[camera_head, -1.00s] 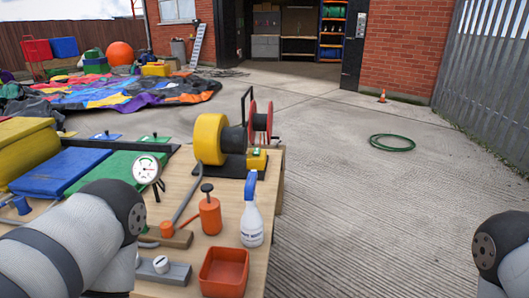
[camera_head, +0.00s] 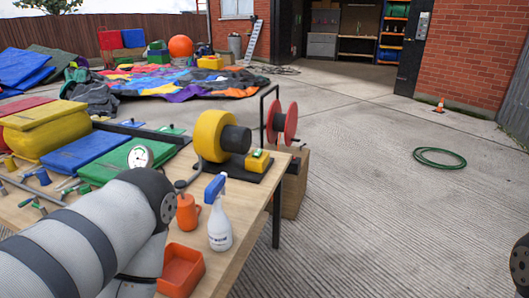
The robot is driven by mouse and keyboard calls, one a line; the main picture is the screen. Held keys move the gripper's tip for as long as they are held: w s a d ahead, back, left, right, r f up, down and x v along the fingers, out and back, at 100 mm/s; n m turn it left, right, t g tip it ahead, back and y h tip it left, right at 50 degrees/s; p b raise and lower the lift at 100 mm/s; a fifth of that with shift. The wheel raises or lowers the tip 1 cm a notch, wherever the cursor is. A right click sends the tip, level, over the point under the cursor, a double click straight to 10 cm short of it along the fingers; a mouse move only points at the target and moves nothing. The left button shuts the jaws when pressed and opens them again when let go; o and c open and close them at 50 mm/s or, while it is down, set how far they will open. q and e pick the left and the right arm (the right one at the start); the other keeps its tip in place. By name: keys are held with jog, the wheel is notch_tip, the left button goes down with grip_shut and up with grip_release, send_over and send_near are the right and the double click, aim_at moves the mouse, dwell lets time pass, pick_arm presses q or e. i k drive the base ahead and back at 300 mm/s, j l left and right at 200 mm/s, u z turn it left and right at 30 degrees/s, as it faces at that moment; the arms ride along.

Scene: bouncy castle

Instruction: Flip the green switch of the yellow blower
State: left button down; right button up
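The yellow blower (camera_head: 211,136) with its black outlet stands on a black base at the far right part of the wooden table. A small yellow box (camera_head: 256,163) sits on the base beside it, with the small green switch (camera_head: 258,154) on top. Which way the switch is set is too small to tell. My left arm covers the near left part of the table, well short of the blower. Only a bit of my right arm shows at the lower right edge. Neither gripper is in view.
An orange pump bottle (camera_head: 188,212), a white spray bottle (camera_head: 218,222) and an orange tray (camera_head: 182,268) stand on the table (camera_head: 247,215) in front of the blower. A red reel (camera_head: 283,122) stands just behind it. Open concrete lies to the right, with a green hose (camera_head: 440,157).

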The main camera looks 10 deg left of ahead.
aim_at(257, 152)
jog(key=i+l+u, duration=0.35)
jog(key=i+l, duration=0.55)
jog(key=l, duration=0.1)
